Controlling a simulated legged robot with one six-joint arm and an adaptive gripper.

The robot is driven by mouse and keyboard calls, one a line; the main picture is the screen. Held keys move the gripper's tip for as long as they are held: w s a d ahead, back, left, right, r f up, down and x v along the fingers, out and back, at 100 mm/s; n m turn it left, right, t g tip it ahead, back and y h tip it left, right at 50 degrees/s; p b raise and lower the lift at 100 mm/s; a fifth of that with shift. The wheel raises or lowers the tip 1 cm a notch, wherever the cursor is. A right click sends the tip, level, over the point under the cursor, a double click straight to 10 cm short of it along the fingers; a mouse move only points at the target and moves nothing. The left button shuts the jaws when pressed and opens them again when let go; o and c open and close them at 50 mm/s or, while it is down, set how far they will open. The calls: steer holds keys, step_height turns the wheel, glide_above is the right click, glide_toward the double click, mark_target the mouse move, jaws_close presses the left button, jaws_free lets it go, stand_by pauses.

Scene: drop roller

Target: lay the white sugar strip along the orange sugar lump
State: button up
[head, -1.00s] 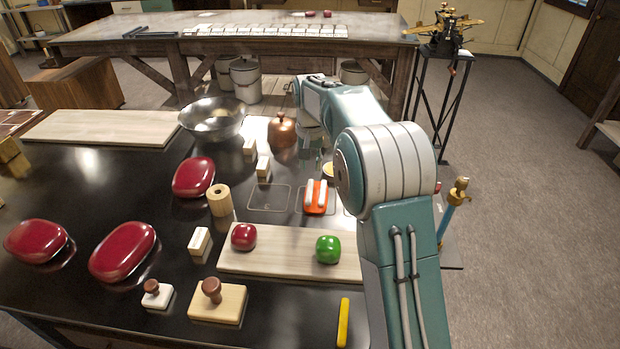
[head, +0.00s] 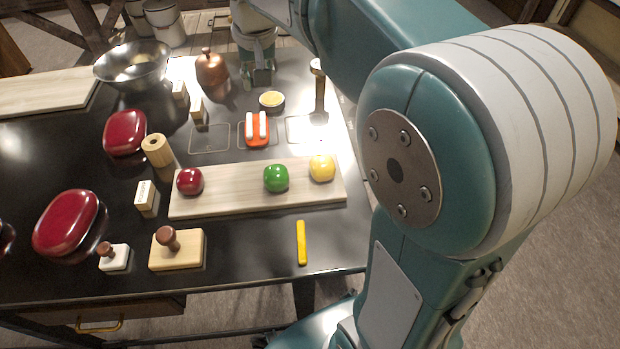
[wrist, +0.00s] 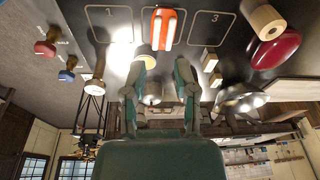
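The orange sugar lump (head: 257,142) lies in the middle marked square on the black table. Two white strips (head: 249,126) lie side by side on top of it, along its length and parallel. The lump (wrist: 155,28) and strips (wrist: 168,31) also show at the top of the wrist view, beyond my fingertips. My gripper (wrist: 164,62) is open, with nothing visible held between its fingers. In the head view my gripper (head: 259,80) is behind the lump, near the table's far edge and apart from the lump.
A tin with yellow contents (head: 272,100), a copper pot (head: 212,70), a metal bowl (head: 133,68) and an upright metal post (head: 319,88) stand around the back. A board (head: 230,200) with red, green and yellow lumps lies in front. The squares either side are empty.

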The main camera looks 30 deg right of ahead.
steer(key=s+f+n+t, duration=0.1)
steer(key=s+f, duration=0.1)
steer(key=s, duration=0.9)
steer(key=s+f+n+t, duration=0.1)
steer(key=s+f+t, duration=0.1)
steer(key=s, duration=0.9)
steer(key=shift+f, duration=0.85)
steer(key=shift+w, duration=0.1)
